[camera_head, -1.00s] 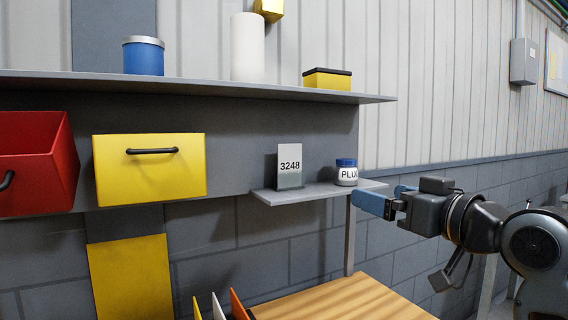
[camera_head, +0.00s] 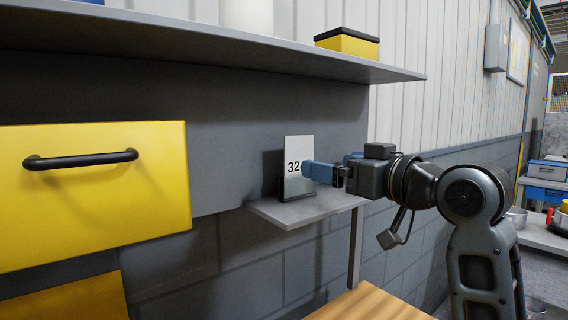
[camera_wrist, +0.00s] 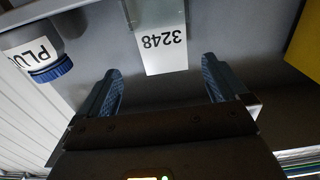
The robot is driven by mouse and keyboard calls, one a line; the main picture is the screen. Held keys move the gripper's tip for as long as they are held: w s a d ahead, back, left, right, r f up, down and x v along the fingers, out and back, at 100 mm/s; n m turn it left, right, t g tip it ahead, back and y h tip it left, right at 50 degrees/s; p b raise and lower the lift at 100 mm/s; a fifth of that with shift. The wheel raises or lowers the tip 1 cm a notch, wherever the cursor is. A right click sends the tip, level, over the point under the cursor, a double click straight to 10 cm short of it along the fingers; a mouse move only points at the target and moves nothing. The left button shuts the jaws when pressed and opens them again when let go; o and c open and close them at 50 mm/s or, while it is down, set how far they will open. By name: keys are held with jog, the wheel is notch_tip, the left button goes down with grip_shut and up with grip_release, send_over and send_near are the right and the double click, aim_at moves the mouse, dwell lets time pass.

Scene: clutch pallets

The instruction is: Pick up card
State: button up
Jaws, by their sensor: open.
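The card (camera_head: 298,156) is white, printed with a number, and stands upright in a dark holder on a small grey shelf (camera_head: 300,210). In the wrist view the card (camera_wrist: 163,52) reads 3248 upside down, ahead of the gap between my fingers. My gripper (camera_head: 330,166) is open and empty, just right of the card, and one blue finger covers part of its number in the head view. In the wrist view my gripper (camera_wrist: 162,88) has its two blue fingers on either side of the card's line, with the card beyond the tips. Whether they touch it cannot be told.
A long shelf (camera_head: 250,45) with a yellow box (camera_head: 347,43) overhangs. A yellow drawer (camera_head: 95,190) is left, a wooden top (camera_head: 370,303) below.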

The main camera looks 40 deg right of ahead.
aim_at(300, 159)
jog(key=w+p, duration=0.1)
jog(key=w, duration=0.2)
jog(key=shift+w+a+r, duration=0.1)
jog(key=shift+w, duration=0.1)
jog(key=shift+w+a+p, duration=0.1)
jog(key=shift+w+p, duration=0.6)
jog(key=shift+w, duration=1.55)
jog(key=shift+c, duration=0.5)
jog(key=c, duration=0.8)
jog(key=shift+c, duration=0.2)
